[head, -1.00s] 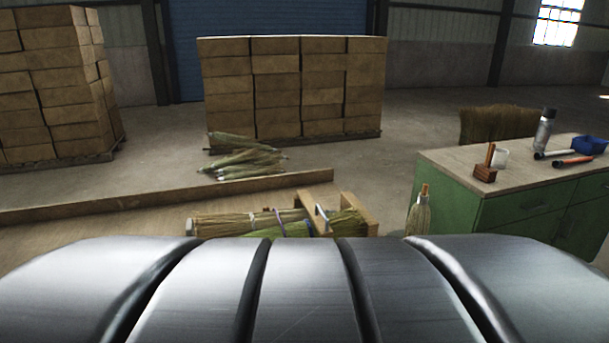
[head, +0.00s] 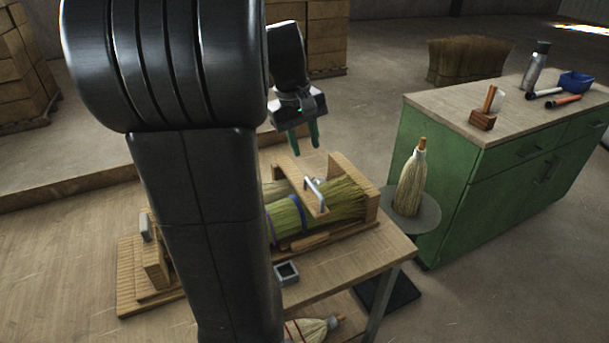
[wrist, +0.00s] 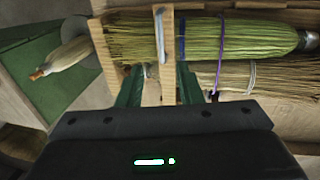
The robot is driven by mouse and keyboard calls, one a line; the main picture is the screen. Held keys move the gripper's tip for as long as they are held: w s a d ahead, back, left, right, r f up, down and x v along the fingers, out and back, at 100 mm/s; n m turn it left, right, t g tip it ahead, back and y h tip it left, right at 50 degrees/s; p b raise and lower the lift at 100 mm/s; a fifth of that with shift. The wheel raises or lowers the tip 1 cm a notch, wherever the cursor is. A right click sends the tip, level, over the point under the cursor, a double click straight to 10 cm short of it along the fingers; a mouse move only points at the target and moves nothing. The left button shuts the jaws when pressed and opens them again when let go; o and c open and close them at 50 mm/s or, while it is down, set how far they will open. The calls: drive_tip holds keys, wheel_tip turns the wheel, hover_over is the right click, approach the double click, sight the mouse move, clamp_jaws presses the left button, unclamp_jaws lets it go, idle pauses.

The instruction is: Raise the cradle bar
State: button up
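The cradle bar is a light wooden bar (head: 290,172) with a metal handle (head: 315,196). It lies across a green broom bundle (head: 292,217) in a wooden cradle on the workbench. In the wrist view the bar (wrist: 168,62) runs up the picture, its handle (wrist: 160,32) upright along it. My gripper (head: 304,142) hangs above the bar, its two green fingers pointing down. In the wrist view the fingers are spread (wrist: 160,90), one to each side of the bar's line. They hold nothing. My arm hides the left part of the bundle in the head view.
Right of the bench, a finished broom (head: 412,180) stands on a round grey stand (head: 425,217). A green cabinet (head: 452,180) beyond carries a bottle (head: 535,66), tools and a blue bin (head: 576,82). A small square holder (head: 287,274) sits at the bench front.

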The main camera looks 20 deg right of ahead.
sight(314, 188)
drive_tip(key=f, duration=0.4)
drive_tip(key=d+f, duration=0.1)
drive_tip(key=f, duration=0.3)
drive_tip(key=d+f, duration=0.1)
drive_tip(key=f, duration=0.3)
drive_tip(key=shift+w+d, duration=0.1)
drive_tip(key=shift+d, duration=0.1)
clamp_jaws()
